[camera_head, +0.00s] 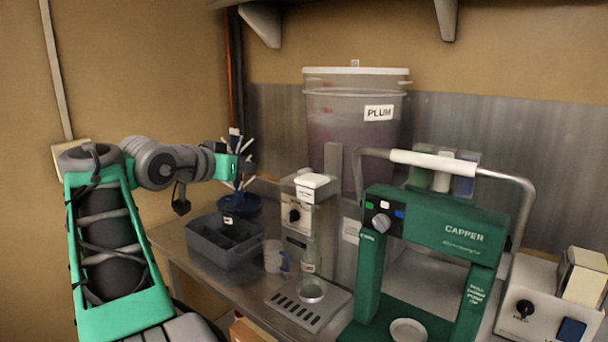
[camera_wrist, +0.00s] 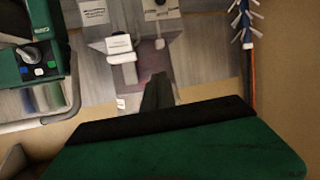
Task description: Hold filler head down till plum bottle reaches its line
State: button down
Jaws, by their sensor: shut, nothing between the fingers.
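The filler (camera_head: 296,213) is a grey box with a black knob and a white head (camera_head: 313,186) on top. The white head also shows in the wrist view (camera_wrist: 121,46). A clear, greenish bottle (camera_head: 312,255) stands upright below the head on the slotted drip tray (camera_head: 322,306). Its liquid level and line are too small to tell. The translucent bucket labelled PLUM (camera_head: 345,128) stands behind the filler.
A grey divided bin (camera_head: 222,245) and a clear jug (camera_head: 274,258) stand left of the filler. A blue holder with a white-bristled brush (camera_head: 240,205) is behind the bin, close below my gripper. The green capper (camera_head: 437,220) with its raised handle stands right.

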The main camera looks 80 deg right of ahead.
jog(key=s+d+r+m+g, duration=0.1)
jog(key=s+r+m+g, duration=0.2)
jog(key=s, duration=0.3)
jog(key=shift+s, duration=0.4)
jog(key=shift+d, duration=0.15)
jog(key=p, duration=0.1)
send_over(304, 180)
notch_tip(304, 180, down, 2)
notch_tip(304, 180, down, 4)
jog(key=shift+r, duration=0.15)
jog(key=shift+f, duration=0.4)
